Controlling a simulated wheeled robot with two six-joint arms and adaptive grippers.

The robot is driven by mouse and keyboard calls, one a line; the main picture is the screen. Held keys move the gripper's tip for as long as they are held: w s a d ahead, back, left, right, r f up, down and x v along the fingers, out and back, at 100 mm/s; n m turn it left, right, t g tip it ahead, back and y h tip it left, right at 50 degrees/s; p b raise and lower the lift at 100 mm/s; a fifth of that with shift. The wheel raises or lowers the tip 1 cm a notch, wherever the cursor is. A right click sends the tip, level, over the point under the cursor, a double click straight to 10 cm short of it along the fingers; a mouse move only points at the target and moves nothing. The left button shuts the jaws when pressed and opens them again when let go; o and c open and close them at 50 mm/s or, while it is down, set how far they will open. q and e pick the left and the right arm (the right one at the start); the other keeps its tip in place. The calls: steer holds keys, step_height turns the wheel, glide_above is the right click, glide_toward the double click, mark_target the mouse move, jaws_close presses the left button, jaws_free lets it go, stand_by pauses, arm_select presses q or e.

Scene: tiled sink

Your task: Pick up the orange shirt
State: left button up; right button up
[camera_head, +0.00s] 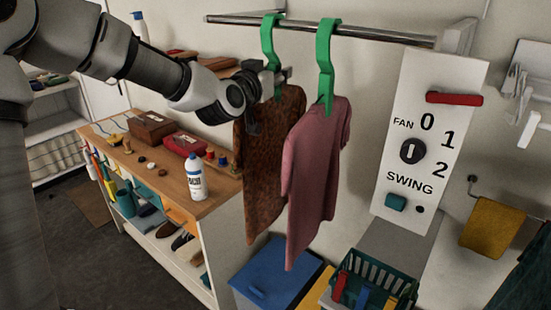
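A rusty orange-brown shirt (268,165) hangs from a green hanger (269,42) on a metal rail, left of a pink shirt. My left gripper (272,88) is at the lower part of this hanger, by the shirt's collar and left shoulder. Its fingers are dark and partly blend with the shirt, so I cannot tell whether they are closed on hanger or cloth. The pink shirt (316,175) hangs just to the right on its own green hanger (327,60), partly overlapping the orange one. My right gripper is not in view.
The metal rail (370,32) runs along the wall. A wooden-topped counter (215,195) with a white-blue bottle (195,177) and boxes stands at left. A fan control panel (432,135) is at right. A blue box (275,270) and green basket (377,275) sit below.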

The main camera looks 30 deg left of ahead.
arm_select(q)
steer(key=shift+s+r, duration=0.15)
steer(key=shift+s, duration=0.05)
steer(key=shift+s+r, duration=0.1)
steer(key=shift+s, duration=0.15)
jaws_close()
steer(key=shift+w, duration=0.1)
